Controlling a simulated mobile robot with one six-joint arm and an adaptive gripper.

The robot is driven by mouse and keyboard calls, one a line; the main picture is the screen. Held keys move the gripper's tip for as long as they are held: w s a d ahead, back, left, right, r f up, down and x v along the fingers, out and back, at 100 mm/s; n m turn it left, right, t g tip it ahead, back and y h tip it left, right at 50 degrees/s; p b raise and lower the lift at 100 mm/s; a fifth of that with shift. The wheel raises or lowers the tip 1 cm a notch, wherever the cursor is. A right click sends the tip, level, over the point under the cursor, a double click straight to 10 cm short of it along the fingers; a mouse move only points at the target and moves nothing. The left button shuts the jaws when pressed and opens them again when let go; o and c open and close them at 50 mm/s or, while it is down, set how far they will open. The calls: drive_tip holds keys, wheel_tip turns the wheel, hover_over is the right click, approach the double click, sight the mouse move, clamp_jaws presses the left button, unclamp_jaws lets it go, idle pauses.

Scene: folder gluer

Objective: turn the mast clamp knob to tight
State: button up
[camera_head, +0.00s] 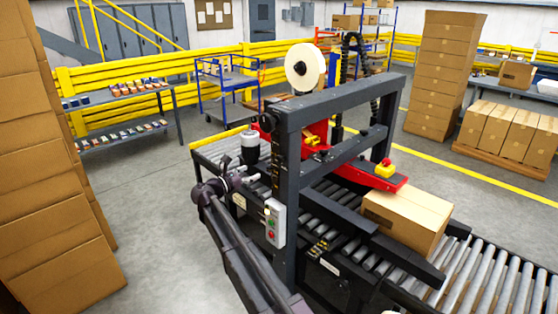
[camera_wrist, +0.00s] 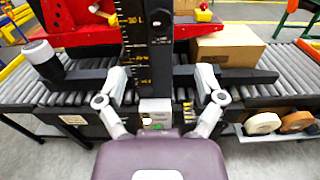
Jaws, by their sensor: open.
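The dark mast (camera_head: 287,180) of the carton machine stands in front of my arm, with a yellow scale along its side. A round black knob (camera_head: 266,122) sits high on the mast's near side; I take it for the clamp knob, and its setting is too small to read. In the wrist view the mast (camera_wrist: 150,60) rises between my fingers, and I cannot clearly make out the knob there. My gripper (camera_wrist: 160,85) is open and empty, its two fingers apart on either side of the mast in the picture. It also shows in the head view (camera_head: 250,172), below the knob.
A control box (camera_head: 275,222) with red and green buttons hangs on the mast, close to my arm. A grey-capped black post (camera_head: 249,146) stands left of the mast. A carton (camera_head: 406,215) lies on the roller conveyor (camera_head: 490,285). Open floor is at left.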

sight(278, 160)
drive_tip(key=x, duration=1.3)
drive_tip(key=shift+w+d, duration=0.25)
drive_tip(key=shift+w, duration=0.05)
drive_tip(key=c, duration=1.1)
